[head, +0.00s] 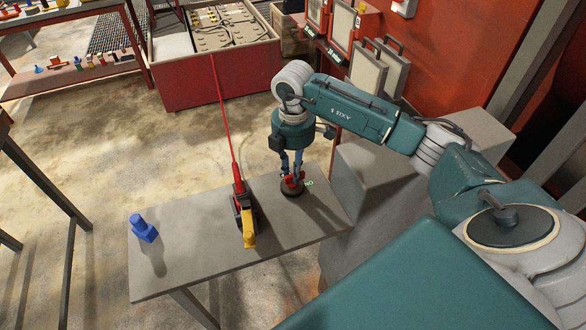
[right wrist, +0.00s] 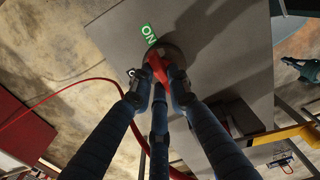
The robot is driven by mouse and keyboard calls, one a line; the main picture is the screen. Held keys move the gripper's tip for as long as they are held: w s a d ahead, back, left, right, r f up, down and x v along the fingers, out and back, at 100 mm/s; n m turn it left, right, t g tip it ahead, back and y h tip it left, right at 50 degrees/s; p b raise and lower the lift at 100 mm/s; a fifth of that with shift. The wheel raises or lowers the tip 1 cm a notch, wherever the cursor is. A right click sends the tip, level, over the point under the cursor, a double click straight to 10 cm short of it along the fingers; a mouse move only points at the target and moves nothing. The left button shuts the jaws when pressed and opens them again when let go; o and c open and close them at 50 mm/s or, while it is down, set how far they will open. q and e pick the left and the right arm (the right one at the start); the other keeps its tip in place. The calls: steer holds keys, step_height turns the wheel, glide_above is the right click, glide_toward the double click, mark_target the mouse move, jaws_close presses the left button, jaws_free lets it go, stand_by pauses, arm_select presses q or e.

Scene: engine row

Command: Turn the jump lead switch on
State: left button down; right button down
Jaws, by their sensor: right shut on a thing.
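The jump lead switch has a red handle (head: 290,184) on a dark round base (head: 292,191) near the table's right side. A green ON label (head: 309,183) is beside the base. My right gripper (head: 291,176) points down and is shut on the red handle. In the right wrist view the blue fingers (right wrist: 160,92) close around the red handle (right wrist: 157,68), and the green ON label (right wrist: 149,34) lies just beyond it. The fingers hide part of the handle, so its exact angle is hard to tell. My left gripper is not in view.
A red, black and yellow clamp (head: 244,217) lies mid-table, with a red cable (head: 220,105) running to the red engine crate (head: 212,86). A blue object (head: 143,228) stands at the table's (head: 200,262) left end. Grey blocks (head: 375,185) stand to the right.

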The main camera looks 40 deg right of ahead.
steer(key=shift+w+d+r+m, duration=0.1)
steer(key=shift+m, duration=0.2)
steer(key=c, duration=1.7)
jaws_free()
steer(key=shift+o, duration=0.2)
step_height(320, 180, up, 12)
